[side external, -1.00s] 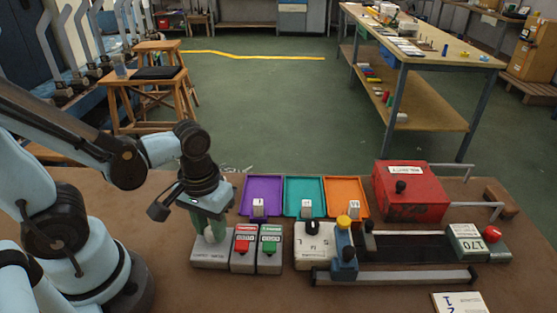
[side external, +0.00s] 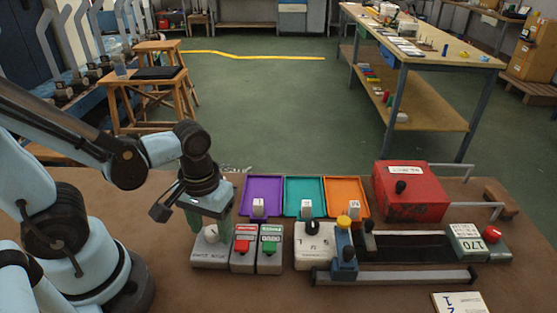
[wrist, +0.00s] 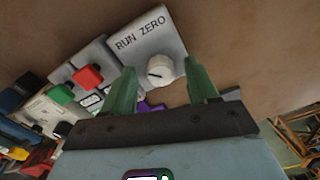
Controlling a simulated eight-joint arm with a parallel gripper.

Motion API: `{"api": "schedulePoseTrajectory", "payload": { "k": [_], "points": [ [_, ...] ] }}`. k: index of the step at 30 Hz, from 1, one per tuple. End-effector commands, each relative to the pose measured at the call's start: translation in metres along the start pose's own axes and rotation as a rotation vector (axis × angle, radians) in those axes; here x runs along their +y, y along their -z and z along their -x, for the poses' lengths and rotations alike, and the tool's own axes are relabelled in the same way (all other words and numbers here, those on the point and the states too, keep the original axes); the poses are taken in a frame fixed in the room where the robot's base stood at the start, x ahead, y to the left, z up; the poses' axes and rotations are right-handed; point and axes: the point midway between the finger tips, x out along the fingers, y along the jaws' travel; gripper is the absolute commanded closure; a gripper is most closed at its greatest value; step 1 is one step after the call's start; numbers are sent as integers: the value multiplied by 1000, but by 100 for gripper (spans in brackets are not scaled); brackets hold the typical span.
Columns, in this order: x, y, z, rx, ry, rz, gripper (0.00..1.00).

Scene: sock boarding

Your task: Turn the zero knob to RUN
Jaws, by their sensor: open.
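The zero knob (wrist: 160,70) is a round, pale knob on a grey box (wrist: 150,38) lettered RUN ZERO. A short dark mark shows on the knob's face; I cannot tell which word it points to. In the side view the knob (side external: 211,233) sits on the leftmost box of a row at the front of the bench. My gripper (wrist: 162,72) is open, with one green finger on each side of the knob and gaps between. In the side view my gripper (side external: 208,222) is just above and around the knob, pointing down.
Boxes with a red switch (side external: 243,245) and a green switch (side external: 269,245) stand close to the right. Purple (side external: 262,188), teal (side external: 305,187) and orange (side external: 346,187) trays lie behind. A red machine box (side external: 411,205) is farther right.

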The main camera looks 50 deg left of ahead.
Motion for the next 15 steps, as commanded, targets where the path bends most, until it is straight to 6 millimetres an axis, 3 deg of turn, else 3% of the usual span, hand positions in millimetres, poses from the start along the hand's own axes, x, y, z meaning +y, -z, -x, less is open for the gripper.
{"api": "schedulePoseTrajectory", "payload": {
  "k": [8, 15],
  "points": [
    [0, 0, 6, 0, 0, -1, 41],
    [0, 0, 25, 0, 0, -1, 41]
  ]
}}
